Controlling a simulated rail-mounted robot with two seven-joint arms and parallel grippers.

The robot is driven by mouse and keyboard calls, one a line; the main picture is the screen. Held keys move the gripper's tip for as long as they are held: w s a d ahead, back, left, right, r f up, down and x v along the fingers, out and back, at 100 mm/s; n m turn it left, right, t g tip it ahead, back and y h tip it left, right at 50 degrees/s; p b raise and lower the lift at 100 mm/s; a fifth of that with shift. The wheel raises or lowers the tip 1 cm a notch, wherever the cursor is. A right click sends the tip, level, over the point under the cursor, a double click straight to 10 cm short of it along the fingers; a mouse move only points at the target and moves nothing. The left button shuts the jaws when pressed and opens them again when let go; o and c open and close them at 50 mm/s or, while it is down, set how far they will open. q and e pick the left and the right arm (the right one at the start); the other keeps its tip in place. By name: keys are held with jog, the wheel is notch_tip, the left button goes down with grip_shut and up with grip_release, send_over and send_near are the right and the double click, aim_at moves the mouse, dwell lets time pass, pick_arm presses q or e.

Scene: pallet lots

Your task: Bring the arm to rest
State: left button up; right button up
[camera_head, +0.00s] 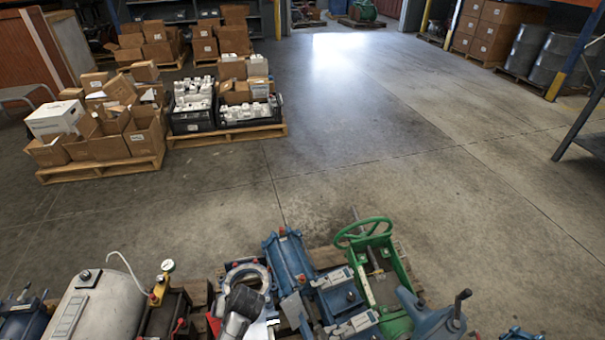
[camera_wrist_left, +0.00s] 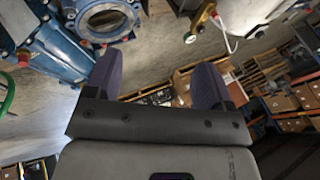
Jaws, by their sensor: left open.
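My left gripper (camera_wrist_left: 157,80) shows in the left wrist view with its two dark purple fingers spread apart. Nothing is held between them. Past the fingers are concrete floor and distant pallets with boxes. A blue round flange (camera_wrist_left: 105,20) is close beyond the left finger at the top of that view. In the head view, a dark grey jointed part (camera_head: 240,305) stands among the machine parts at bottom centre; I cannot tell if it is part of my left arm. My right gripper shows in neither view.
Close in front are a blue cylinder (camera_head: 288,258), a green handwheel valve (camera_head: 365,235) and a grey tank (camera_head: 95,305) with a gauge (camera_head: 168,265). Pallets of cardboard boxes (camera_head: 110,145) and black crates (camera_head: 192,118) stand at left. The middle floor is clear.

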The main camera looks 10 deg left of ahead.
pick_arm(q)
jog(key=s+d+r+m+t+h+p, duration=0.1)
jog(key=d+r+m+t+h, duration=0.15)
jog(key=r, duration=0.35)
jog(key=s+d+r+m+t+h+p, duration=0.1)
jog(key=d+r+m+t+p, duration=0.15)
jog(key=r, duration=0.45)
jog(key=s+d+r+t+h+p, duration=0.1)
jog(key=s+d+r+h+p, duration=0.2)
jog(key=s+r, duration=0.55)
jog(key=s+g+p, duration=0.4)
jog(key=s+p, duration=0.3)
jog(key=s, duration=1.1)
notch_tip(320, 180, up, 37)
jog(key=p, duration=3.7)
jog(key=shift+w+d+r+p, duration=0.15)
jog(key=shift+p, duration=0.25)
